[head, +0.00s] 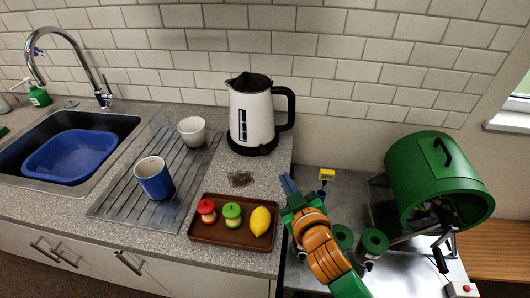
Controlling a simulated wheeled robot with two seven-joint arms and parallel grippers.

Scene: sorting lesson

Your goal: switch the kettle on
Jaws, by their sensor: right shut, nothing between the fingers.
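The white kettle (254,115) with a black lid, handle and base stands upright on the counter against the tiled wall. Its handle points right. A dark window strip shows on its side. The switch cannot be made out at this size. My right gripper (288,184) is in front of the kettle and a little to its right, apart from it, near the counter's right edge. Its fingers are together and hold nothing. My left gripper is not in view.
A brown tray (206,236) holds a red and a green apple-like piece and a lemon. A white cup (192,132) and a blue mug (154,179) stand on the drainer. A blue basin (68,156) sits in the sink. A green drum (436,180) stands on the lower metal table at right.

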